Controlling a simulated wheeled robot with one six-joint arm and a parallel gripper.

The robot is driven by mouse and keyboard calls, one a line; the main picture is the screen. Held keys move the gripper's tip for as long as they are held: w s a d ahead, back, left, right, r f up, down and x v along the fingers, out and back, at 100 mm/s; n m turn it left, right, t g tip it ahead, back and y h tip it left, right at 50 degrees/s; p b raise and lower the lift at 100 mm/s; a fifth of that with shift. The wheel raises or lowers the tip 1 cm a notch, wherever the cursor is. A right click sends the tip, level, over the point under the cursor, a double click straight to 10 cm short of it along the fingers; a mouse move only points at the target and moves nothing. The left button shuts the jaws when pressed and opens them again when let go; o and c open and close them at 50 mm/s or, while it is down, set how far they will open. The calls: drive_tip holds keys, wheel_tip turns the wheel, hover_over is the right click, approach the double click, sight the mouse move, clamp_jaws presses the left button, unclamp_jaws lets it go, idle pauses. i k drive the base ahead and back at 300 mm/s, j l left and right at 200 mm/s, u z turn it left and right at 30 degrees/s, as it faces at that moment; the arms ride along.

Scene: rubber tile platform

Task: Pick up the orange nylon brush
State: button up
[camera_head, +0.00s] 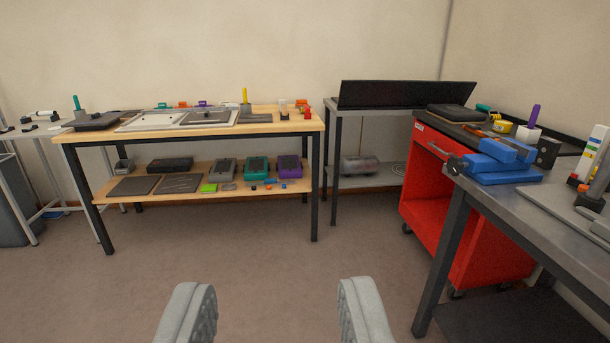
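I cannot single out the orange nylon brush with certainty. A small orange item (183,105) lies at the back edge of the wooden workbench (290,126), among similar teal and purple ones. Another small orange item (302,103) is near that bench's right end, close to a small red piece (307,113). All are too small to tell their shape. My gripper (275,300) is open and empty, its two grey fingers wide apart at the bottom of the view. It is well short of the workbench, over the floor.
A blue vise (495,160) sits on the metal bench (548,200) at right. Behind it stands a red wheeled cart (440,222) with tools on top. A grey table with a black monitor (405,95) is at the back. The floor (260,262) ahead is clear.

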sight(299, 102)
drive_tip(key=i+z, duration=0.15)
drive_tip(key=i, duration=3.2)
drive_tip(key=i+l+u, duration=0.2)
drive_tip(key=i, duration=0.25)
drive_tip(key=i+l+u, duration=0.1)
drive_tip(key=i+u, duration=0.15)
drive_tip(key=i, duration=0.2)
drive_tip(key=i+l+u, duration=0.2)
drive_tip(key=i, duration=0.2)
